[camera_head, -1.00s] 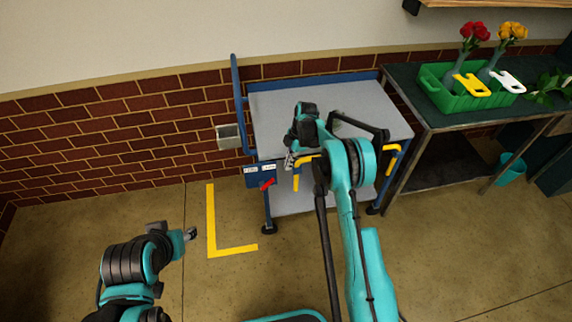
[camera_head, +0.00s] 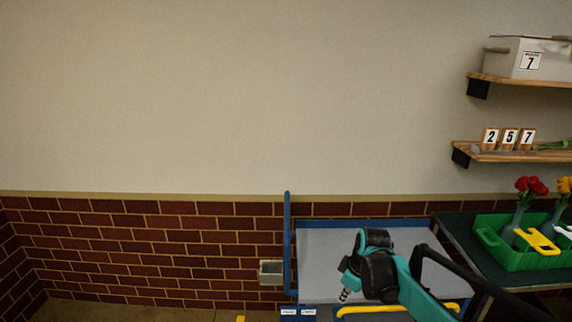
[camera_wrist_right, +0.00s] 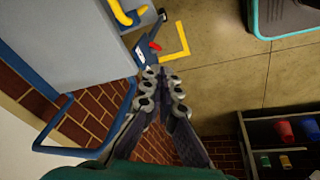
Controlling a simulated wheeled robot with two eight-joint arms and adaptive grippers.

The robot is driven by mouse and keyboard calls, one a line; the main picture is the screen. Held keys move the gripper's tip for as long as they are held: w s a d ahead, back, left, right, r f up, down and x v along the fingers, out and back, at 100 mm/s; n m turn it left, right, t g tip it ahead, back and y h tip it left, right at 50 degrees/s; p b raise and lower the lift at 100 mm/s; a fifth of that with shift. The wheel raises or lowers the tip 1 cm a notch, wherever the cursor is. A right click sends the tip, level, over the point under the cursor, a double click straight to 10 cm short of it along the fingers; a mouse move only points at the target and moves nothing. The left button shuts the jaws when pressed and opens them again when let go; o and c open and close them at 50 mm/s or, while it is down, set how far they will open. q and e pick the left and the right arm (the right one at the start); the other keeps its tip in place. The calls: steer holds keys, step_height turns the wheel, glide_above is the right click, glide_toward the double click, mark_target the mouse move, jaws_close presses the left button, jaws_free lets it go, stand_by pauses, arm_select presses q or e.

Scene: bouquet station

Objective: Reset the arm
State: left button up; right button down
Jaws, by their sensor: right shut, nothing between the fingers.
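My right arm comes up from the bottom right in the head view, bent in front of the cart. My right gripper (camera_head: 346,293) points down and to the left over the cart's grey top. In the right wrist view the fingers of my right gripper (camera_wrist_right: 161,74) are together at the tips with nothing between them. My left arm and gripper are outside both current views.
The blue-framed cart (camera_head: 335,250) stands at the brick wall. A dark table (camera_head: 460,240) at right bears a green crate (camera_head: 490,245) with flowers. Shelves (camera_head: 510,151) hang above. In the wrist view, a dark shelf unit (camera_wrist_right: 262,130) holds cups; open floor (camera_wrist_right: 215,80) lies beside the cart.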

steer(key=s+r+m+t, duration=0.2)
steer(key=s+r+m, duration=0.3)
steer(key=s, duration=0.8)
steer(key=s+d+f+m+t+h, duration=0.1)
steer(key=s+f+m+t, duration=0.1)
steer(key=s+m, duration=0.4)
steer(key=s+f, duration=0.1)
steer(key=s, duration=0.4)
steer(key=shift+d+t, duration=0.15)
steer(key=shift+t, duration=0.15)
